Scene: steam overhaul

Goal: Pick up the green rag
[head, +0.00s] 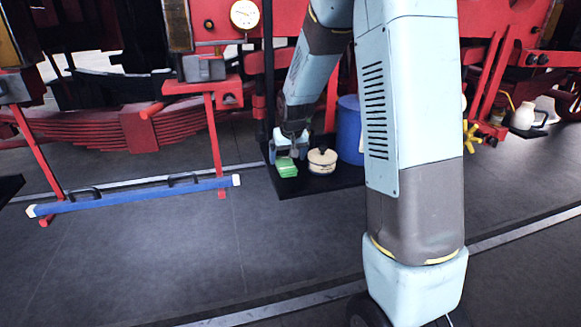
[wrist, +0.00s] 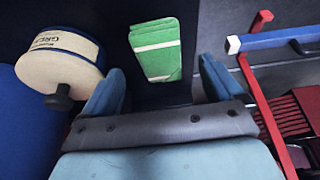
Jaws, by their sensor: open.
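The green rag (head: 286,167) lies folded on a dark low platform (head: 318,187), left of a cream tin. In the wrist view the green rag (wrist: 157,50) shows as a folded rectangle with pale stripes, just ahead of and between my fingers. My gripper (head: 290,150) hangs over the rag from above. The rag appears uncovered by the fingers in the wrist view; the exact height gap is hard to tell.
The cream tin (head: 322,161) with a dark knob stands close right of the rag; it also shows in the wrist view (wrist: 62,62). A blue drum (head: 349,130) stands behind it. A red stand with a blue bar (head: 135,197) is at left. Floor in front is clear.

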